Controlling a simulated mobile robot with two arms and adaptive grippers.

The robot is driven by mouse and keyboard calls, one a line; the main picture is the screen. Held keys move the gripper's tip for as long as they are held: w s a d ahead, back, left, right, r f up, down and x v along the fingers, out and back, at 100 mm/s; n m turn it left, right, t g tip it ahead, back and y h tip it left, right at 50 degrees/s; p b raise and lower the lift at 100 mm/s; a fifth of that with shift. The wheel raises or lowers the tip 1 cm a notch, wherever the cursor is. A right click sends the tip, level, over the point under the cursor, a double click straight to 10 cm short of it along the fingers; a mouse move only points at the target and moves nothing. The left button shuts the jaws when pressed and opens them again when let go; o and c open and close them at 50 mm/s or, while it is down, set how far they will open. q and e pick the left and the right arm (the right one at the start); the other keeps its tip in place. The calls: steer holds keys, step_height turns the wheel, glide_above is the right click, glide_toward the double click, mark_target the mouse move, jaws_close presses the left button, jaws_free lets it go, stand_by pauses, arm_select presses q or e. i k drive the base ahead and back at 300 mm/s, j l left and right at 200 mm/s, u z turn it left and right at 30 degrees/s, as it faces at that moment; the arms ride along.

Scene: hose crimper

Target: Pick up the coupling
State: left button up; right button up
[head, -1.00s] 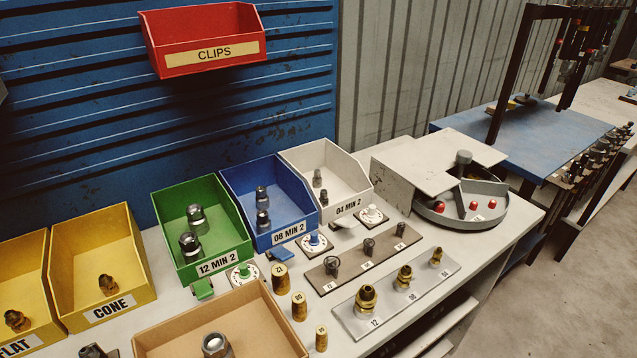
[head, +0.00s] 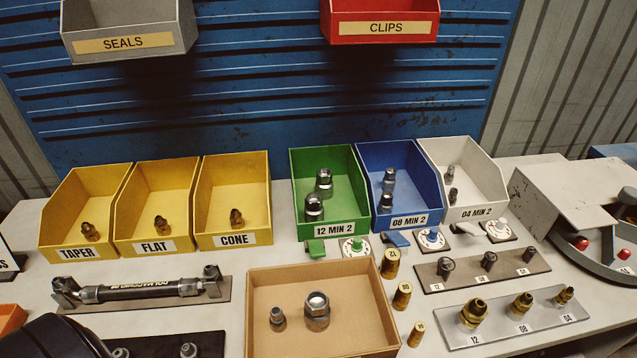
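Several metal fittings could be the coupling; I cannot tell which one is meant. In the head view a large silver fitting (head: 316,311) and a smaller one (head: 277,319) stand in the open cardboard box (head: 262,285) at the front. Silver fittings (head: 314,207) sit in the green bin (head: 299,170), others (head: 387,201) in the blue bin (head: 366,165) and small ones (head: 453,195) in the white bin (head: 440,160). Brass-coloured fittings sit in the yellow bins TAPER (head: 78,200), FLAT (head: 140,195) and CONE (head: 215,200). Neither gripper is in view.
A black hose (head: 140,288) with end fittings lies on a dark plate at left. Brass cylinders (head: 390,264), a dark rack (head: 465,275) and a grey rack with brass fittings (head: 500,325) stand at right. A dark rounded shape (head: 50,338) fills the bottom left corner.

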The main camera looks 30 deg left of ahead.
mark_target(277, 320)
steer(key=j+u, duration=0.2)
steer(key=u, duration=0.15)
steer(key=k+j+u, duration=0.1)
steer(key=j+u, duration=0.15)
steer(key=u, duration=0.15)
steer(key=k+j+z, duration=0.15)
steer(key=i+j, duration=0.05)
